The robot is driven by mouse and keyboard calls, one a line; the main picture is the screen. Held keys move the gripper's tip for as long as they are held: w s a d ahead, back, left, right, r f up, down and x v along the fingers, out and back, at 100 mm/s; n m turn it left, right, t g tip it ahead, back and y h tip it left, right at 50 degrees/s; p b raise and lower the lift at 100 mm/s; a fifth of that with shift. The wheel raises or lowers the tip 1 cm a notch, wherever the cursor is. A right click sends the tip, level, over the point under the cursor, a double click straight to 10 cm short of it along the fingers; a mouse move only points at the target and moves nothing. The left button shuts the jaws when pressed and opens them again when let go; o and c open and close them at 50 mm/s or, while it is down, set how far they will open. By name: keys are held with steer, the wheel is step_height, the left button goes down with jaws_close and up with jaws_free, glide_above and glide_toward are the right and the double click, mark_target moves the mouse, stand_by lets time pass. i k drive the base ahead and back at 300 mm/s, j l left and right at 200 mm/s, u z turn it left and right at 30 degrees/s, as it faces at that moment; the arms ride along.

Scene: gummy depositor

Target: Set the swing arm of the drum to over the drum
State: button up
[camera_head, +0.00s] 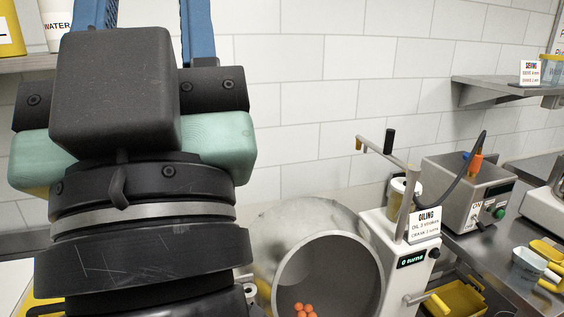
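A grey-white drum (300,236) stands at the bottom centre, its round mouth facing me with several orange gummies (304,309) inside. To its right is a white oiling machine (395,262) with a lit display and an upright post. A swing arm (385,155) reaches from the post top to the left and back, with a black upright knob (389,141) and an orange piece at its far end. I cannot tell exactly where that end lies over the drum. My gripper (147,14) is at upper left, its two blue fingers apart; their tips are cut off by the top edge.
A grey control box (470,195) with a cable and an orange plug sits on the steel counter behind the machine. A yellow bin (455,300) is at lower right. Steel shelves hang on the tiled wall. My arm hides the left side.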

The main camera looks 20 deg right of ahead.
mark_target(412, 172)
steer(key=i+l+z, duration=0.25)
steer(key=i+l, duration=0.45)
steer(key=i+l+z, duration=0.3)
steer(key=i+l, duration=0.4)
